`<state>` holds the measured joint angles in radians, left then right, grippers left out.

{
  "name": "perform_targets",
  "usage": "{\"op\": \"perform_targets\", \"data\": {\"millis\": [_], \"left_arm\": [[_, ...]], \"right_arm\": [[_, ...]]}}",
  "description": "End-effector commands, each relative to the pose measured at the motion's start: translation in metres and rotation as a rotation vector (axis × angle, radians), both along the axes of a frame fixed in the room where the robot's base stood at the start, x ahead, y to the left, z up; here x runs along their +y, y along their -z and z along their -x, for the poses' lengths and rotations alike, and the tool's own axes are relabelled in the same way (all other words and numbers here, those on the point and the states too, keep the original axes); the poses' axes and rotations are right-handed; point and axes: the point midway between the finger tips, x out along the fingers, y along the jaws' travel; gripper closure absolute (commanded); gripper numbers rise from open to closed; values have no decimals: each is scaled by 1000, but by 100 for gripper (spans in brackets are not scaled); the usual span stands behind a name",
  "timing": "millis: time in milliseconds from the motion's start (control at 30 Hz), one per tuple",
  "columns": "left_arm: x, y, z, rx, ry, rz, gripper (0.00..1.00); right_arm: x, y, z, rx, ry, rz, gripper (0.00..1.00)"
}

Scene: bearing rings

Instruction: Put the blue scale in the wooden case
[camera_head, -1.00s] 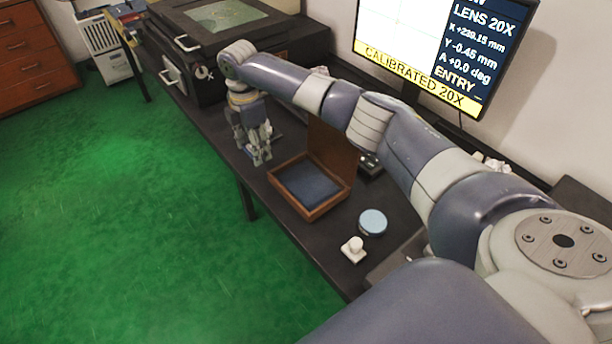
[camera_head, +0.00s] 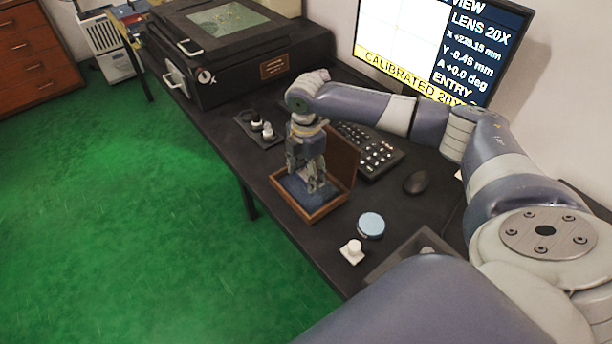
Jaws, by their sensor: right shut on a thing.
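The wooden case (camera_head: 329,208) stands open on the dark table, its lid (camera_head: 343,160) raised at the back and right and a blue lining inside. My right gripper (camera_head: 312,188) points down over the case. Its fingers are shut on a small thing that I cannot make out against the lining. The fingers cover part of the case's inside, and I cannot tell whether the thing touches the lining. I cannot clearly identify the blue scale. A round light-blue disc (camera_head: 371,225) lies on the table to the right of the case. My left gripper is not in view.
A white knobbed piece (camera_head: 352,251) stands near the table's front edge. A dark holder with small knobbed pieces (camera_head: 259,128) lies left of the case. A keyboard (camera_head: 372,152) and mouse (camera_head: 416,182) lie behind, below the monitor (camera_head: 440,45). A black machine (camera_head: 235,70) stands far left.

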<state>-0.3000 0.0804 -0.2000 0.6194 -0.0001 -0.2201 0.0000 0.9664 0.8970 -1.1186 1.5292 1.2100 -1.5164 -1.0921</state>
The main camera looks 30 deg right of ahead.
Motion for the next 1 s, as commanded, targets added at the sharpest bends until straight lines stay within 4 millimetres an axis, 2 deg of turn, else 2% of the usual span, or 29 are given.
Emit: {"op": "perform_targets", "data": {"millis": [100,167,900,933,1000], "left_arm": [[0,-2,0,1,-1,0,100],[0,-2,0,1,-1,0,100],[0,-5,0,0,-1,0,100],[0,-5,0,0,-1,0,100],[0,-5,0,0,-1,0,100]], "right_arm": [[0,18,1,4,0,2,71],[0,23,0,1,-1,2,71],[0,36,0,0,-1,1,71],[0,36,0,0,-1,1,38],[0,36,0,0,-1,1,22]]}}
